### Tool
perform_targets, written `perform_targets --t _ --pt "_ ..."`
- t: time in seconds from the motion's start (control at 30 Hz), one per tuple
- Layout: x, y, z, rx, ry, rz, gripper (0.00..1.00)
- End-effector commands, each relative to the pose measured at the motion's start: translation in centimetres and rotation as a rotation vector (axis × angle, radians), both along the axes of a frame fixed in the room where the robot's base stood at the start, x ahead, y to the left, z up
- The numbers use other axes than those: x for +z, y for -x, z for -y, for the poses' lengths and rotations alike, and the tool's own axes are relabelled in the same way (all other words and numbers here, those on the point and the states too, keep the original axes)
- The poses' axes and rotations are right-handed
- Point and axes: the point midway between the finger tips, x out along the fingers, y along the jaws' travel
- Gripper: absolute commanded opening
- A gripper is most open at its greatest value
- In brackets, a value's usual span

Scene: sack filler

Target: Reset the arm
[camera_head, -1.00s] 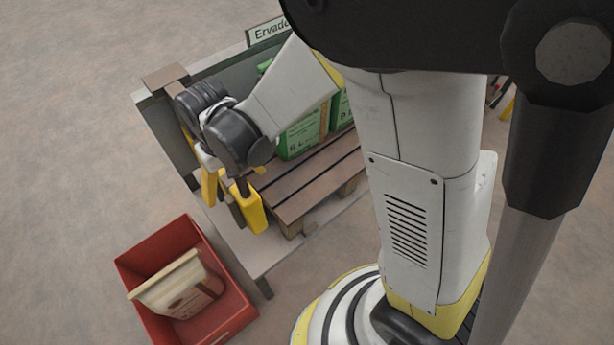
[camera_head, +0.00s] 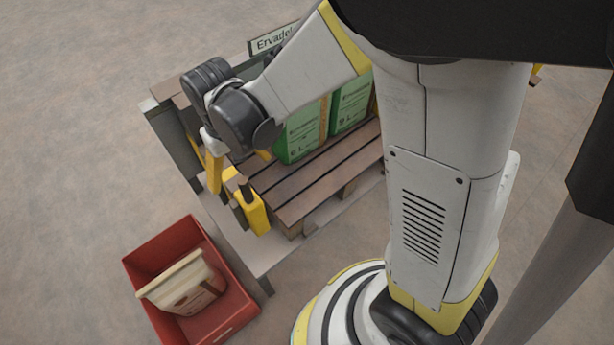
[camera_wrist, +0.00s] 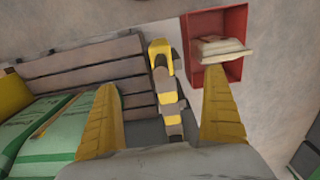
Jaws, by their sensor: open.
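My gripper (camera_head: 233,174) hangs over the front end of the bench, beside the wooden pallet. Its two yellow fingers are apart and nothing shows held between them. In the wrist view the open gripper (camera_wrist: 162,82) has green sacks by its left finger and the red bin beyond its right finger. My arm bends down from the upper right in the head view and hides part of the pallet and sacks.
Green sacks (camera_head: 301,137) stand on the pallet (camera_head: 300,190). A yellow and dark fixture (camera_head: 254,212) is at the bench edge. A red bin (camera_head: 240,312) on the floor holds a cream sack (camera_head: 187,286). A sign (camera_head: 270,39) stands behind. Floor at left is clear.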

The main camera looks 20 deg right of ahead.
Motion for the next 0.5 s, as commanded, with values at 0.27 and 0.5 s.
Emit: perform_targets --t 0.27,0.5 --pt "1.82 -0.01 0.00 0.000 0.000 0.000 1.00" --pt "1.74 -0.01 0.00 0.000 0.000 0.000 1.00"
